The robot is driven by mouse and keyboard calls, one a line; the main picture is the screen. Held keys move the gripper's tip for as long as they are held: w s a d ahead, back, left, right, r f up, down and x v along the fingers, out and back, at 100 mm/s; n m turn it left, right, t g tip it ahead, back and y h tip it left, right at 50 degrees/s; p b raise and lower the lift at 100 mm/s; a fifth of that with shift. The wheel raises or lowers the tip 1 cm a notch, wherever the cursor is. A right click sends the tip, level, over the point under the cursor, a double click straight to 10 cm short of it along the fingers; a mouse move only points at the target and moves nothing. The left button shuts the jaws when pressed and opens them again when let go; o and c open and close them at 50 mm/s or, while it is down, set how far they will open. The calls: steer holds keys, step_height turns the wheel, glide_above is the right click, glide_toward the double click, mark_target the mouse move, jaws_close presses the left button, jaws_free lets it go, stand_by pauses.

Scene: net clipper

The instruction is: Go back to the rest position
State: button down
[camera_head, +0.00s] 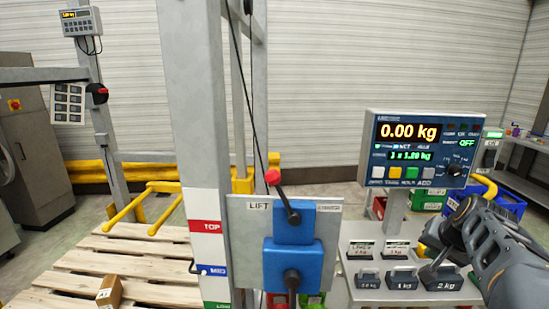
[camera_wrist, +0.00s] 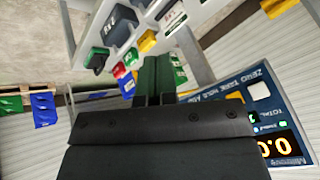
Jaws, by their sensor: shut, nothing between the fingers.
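My gripper (camera_wrist: 154,72) shows in the wrist view as a dark wide body with two slim fingers side by side, shut and empty. In the head view my arm reaches in from the lower right, beside the scale display and above the weights; its fingertips cannot be made out clearly there. The scale display (camera_head: 413,131) reads 0.00 kg. Several grey weights (camera_head: 401,280) stand on the shelf below. The blue lift control (camera_head: 293,255) with a red-knobbed lever (camera_head: 274,178) is left of my arm, apart from it.
A grey post (camera_head: 194,110) with a TOP label stands left of centre. A wooden pallet (camera_head: 70,262) with a small cardboard box (camera_head: 109,291) lies at lower left. Yellow forks (camera_head: 127,212) are behind it. Green, red and blue bins sit behind the display. Floor between is clear.

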steer(key=s+a+f+n+g, duration=0.1)
steer(key=s+a+f+n, duration=0.1)
steer(key=a, duration=0.4)
steer(key=s+a+f+n, duration=0.3)
steer(key=s+a+f, duration=0.1)
steer(key=a, duration=0.3)
steer(key=s+a+f+n+g+y, duration=0.1)
steer(key=s+a+f+n, duration=0.2)
steer(key=s+a, duration=0.2)
steer(key=shift+s+a+f+g, duration=0.3)
steer(key=shift+a+f, duration=0.1)
steer(key=shift+a, duration=0.8)
